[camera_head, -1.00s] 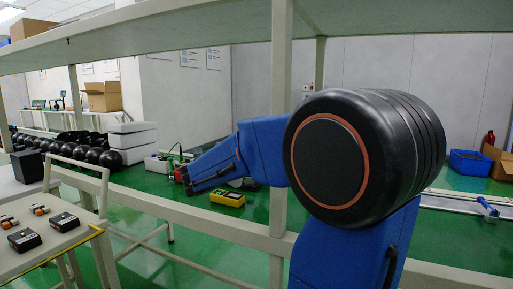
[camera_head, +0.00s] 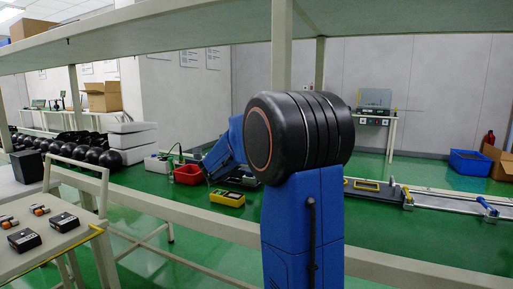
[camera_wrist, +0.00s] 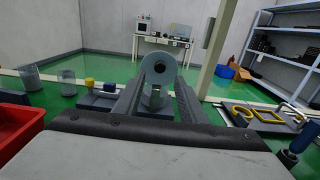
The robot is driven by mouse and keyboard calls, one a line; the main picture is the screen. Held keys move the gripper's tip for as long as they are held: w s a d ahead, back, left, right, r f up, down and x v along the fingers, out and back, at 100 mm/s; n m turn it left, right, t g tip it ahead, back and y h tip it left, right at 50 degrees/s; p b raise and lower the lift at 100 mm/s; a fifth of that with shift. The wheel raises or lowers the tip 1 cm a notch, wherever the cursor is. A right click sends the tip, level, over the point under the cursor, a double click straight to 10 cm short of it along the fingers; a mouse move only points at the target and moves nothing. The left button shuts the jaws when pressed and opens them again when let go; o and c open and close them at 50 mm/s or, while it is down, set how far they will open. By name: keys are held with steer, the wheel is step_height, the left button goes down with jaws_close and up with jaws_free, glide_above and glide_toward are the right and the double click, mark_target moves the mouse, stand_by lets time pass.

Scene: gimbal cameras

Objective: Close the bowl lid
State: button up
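In the wrist view, a grey round disc-like piece (camera_wrist: 158,68) stands upright above a small shiny metal cylinder (camera_wrist: 155,98). They may be the lid and its bowl, but I cannot tell for sure. My gripper (camera_wrist: 159,88) is open, with its two dark fingers apart to the left and right of the metal cylinder. I cannot tell whether either finger touches it. In the head view my own arm hides the gripper, and no bowl or lid can be made out there.
A red bin (camera_wrist: 18,125) stands close at the left, with grey translucent cups (camera_wrist: 68,82) beyond it. A yellow frame (camera_wrist: 268,114) lies at the right. In the head view, a yellow device (camera_head: 227,198) lies on the green surface, and a pale shelf rail crosses in front.

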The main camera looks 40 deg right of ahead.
steer(key=x, duration=0.7)
steer(key=shift+d, duration=0.3)
steer(key=shift+w, duration=0.1)
steer(key=shift+c, duration=0.5)
jaws_close()
